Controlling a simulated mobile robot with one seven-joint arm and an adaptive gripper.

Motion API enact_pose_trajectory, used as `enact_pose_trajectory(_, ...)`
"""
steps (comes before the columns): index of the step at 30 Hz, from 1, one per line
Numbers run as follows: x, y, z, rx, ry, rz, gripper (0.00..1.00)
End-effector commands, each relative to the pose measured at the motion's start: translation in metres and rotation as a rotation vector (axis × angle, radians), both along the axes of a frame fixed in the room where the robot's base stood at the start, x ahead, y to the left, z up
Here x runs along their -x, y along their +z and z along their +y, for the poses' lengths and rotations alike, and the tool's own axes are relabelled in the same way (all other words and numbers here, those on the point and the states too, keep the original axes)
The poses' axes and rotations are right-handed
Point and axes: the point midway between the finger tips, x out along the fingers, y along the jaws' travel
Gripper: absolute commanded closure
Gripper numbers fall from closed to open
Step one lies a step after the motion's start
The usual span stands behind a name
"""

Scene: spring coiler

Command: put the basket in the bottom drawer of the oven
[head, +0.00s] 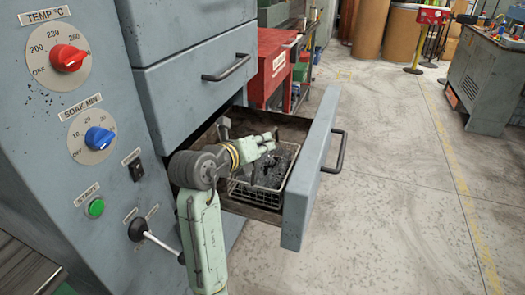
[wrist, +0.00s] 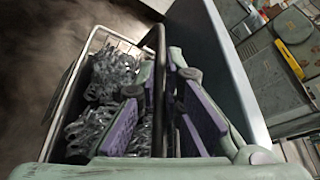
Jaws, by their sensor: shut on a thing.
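The wire basket (head: 252,196) holds a heap of dark metal springs and sits within the open bottom drawer (head: 308,185) of the grey oven (head: 120,120). I cannot tell whether its base touches the drawer floor. In the wrist view the basket (wrist: 72,78) lies left of the drawer's front panel (wrist: 232,70). My gripper (head: 270,140) is over the basket. In the wrist view my gripper (wrist: 168,88) has its purple-padded fingers closed around a dark bar at the basket's side. The fingers hide part of the bar and some springs.
The drawer above (head: 205,90) is shut, with its handle over my arm. The oven's control panel (head: 85,110) stands close on the left. A red cabinet (head: 270,70) is behind the drawer. The floor on the right is clear up to a grey workbench (head: 488,85).

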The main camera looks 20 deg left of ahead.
Motion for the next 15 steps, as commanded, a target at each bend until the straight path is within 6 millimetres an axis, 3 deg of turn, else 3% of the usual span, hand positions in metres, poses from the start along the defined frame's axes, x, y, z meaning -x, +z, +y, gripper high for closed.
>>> enact_pose_trajectory(2, 0.0004, -0.0097, 0.0, 0.0, 0.001, -0.004, 1.0)
enact_pose_trajectory(13, 0.0002, -0.0122, 0.0, -0.002, 0.001, -0.005, 1.0)
enact_pose_trajectory(14, 0.0001, -0.0133, 0.0, -0.001, 0.0, 0.0, 0.9)
enact_pose_trajectory(15, 0.0002, -0.0127, 0.0, -0.001, 0.0, 0.0, 0.88)
